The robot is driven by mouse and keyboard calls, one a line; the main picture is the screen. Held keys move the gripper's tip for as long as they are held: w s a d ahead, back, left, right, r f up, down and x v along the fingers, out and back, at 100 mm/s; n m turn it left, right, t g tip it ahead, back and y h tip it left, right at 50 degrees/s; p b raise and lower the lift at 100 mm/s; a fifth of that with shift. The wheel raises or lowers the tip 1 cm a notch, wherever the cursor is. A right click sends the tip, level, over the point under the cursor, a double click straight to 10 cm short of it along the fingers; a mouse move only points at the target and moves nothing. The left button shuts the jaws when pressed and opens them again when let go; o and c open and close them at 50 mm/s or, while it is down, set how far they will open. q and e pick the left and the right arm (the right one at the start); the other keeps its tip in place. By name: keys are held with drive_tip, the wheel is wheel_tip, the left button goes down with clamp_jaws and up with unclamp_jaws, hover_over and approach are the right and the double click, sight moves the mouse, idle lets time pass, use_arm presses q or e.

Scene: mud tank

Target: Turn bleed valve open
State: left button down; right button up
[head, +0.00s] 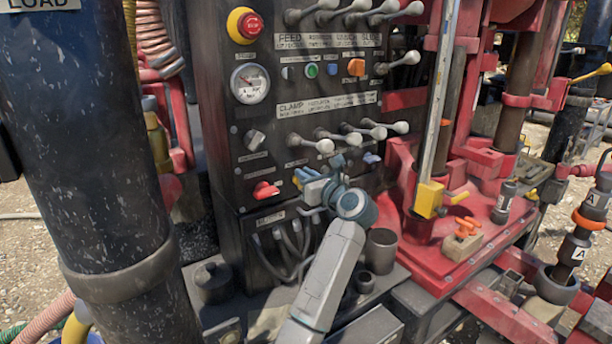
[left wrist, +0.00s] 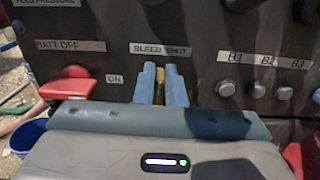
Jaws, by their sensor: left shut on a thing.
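The bleed valve's yellow handle (left wrist: 160,76) sits on the dark control panel, just under a label that reads BLEED SHUT (left wrist: 160,49). My left gripper (left wrist: 161,88) has its two blue fingers on either side of the handle and is shut on it. The handle stands about upright between the fingers, and its lower part is hidden. In the head view my left gripper (head: 306,178) is at the lower middle of the panel, and the handle is mostly covered there. My right gripper is in neither view.
A red battery switch (left wrist: 68,84) is close left of my gripper. Knobs marked B1 to B3 (left wrist: 255,90) are to the right. A row of clamp levers (head: 350,135) is above. Hoses (head: 290,240) hang below. A dark pillar (head: 95,150) stands at left.

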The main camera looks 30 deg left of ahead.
use_arm(q)
drive_tip(key=m+p, duration=0.1)
drive_tip(key=m, duration=0.1)
drive_tip(key=w+m+p, duration=0.1)
drive_tip(key=m+p, duration=0.1)
drive_tip(key=shift+d+m, duration=0.2)
drive_tip(key=shift+m, duration=0.2)
drive_tip(key=m+p, duration=0.3)
drive_tip(key=w+f+m+p, duration=0.1)
drive_tip(key=m+p, duration=0.2)
drive_tip(key=m, duration=0.1)
drive_tip(key=f+m+p, duration=0.1)
drive_tip(key=m+p, duration=0.2)
drive_tip(key=m, duration=0.1)
drive_tip(key=shift+w+d, duration=0.15)
drive_tip(key=shift+d, duration=0.1)
drive_tip(key=shift+f+m+p, duration=0.15)
drive_tip(key=shift+m+p, duration=0.4)
drive_tip(key=shift+m, duration=0.05)
drive_tip(key=shift+f, duration=0.1)
